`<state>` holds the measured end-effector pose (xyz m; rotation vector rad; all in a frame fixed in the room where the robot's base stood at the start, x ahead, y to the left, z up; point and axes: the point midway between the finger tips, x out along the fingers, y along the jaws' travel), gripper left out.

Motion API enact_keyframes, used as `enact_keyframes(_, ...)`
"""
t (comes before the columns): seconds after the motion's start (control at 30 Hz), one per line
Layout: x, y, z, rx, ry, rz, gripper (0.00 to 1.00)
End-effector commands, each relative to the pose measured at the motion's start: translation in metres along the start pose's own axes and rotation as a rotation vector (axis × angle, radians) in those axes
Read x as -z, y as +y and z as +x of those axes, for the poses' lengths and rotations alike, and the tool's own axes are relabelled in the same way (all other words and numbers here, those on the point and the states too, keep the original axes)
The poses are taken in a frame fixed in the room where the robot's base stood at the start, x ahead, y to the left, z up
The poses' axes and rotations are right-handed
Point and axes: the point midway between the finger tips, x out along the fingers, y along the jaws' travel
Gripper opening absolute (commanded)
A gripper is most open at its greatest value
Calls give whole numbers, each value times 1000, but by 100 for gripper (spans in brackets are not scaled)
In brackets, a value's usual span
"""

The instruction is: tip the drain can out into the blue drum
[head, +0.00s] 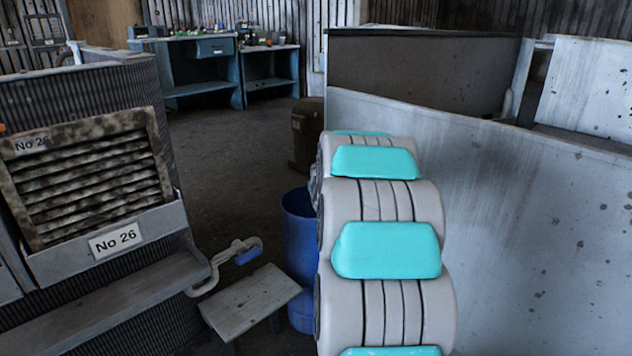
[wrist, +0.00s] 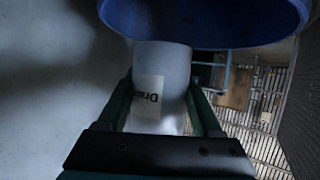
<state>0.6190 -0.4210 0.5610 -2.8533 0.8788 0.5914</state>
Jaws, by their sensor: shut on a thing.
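The blue drum (head: 301,255) stands on the floor in the head view, partly hidden behind my white and turquoise arm. In the wrist view a blue rounded shape, which looks like the drum (wrist: 205,22), fills the top. The drain can (wrist: 172,62) is a pale cylinder with a white label, its lettering turned around. My gripper (wrist: 160,95) is shut on the can, with a dark green finger on each side. The can's far end is hidden at the blue edge. I cannot tell how far it is tilted or whether it is inside the drum. The head view hides gripper and can.
A louvred panel marked No 26 (head: 92,176) and a ledge stand at left. A small plank (head: 250,302) and a bent pipe (head: 228,262) sit beside the drum. A large grey curved wall (head: 530,240) is close at right. Benches (head: 205,70) stand far back beyond open floor.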

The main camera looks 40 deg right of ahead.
Motion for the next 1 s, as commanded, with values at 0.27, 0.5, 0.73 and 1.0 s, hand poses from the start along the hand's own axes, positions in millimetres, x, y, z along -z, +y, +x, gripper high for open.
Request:
enact_keyframes(0.27,5,8,-4,-59,-54,-142,9)
enact_keyframes(0.5,6,16,-8,-128,-124,-308,9)
enact_keyframes(0.73,6,21,-10,-200,-198,-480,9)
enact_keyframes(1.0,2,27,-12,-291,-293,-700,9)
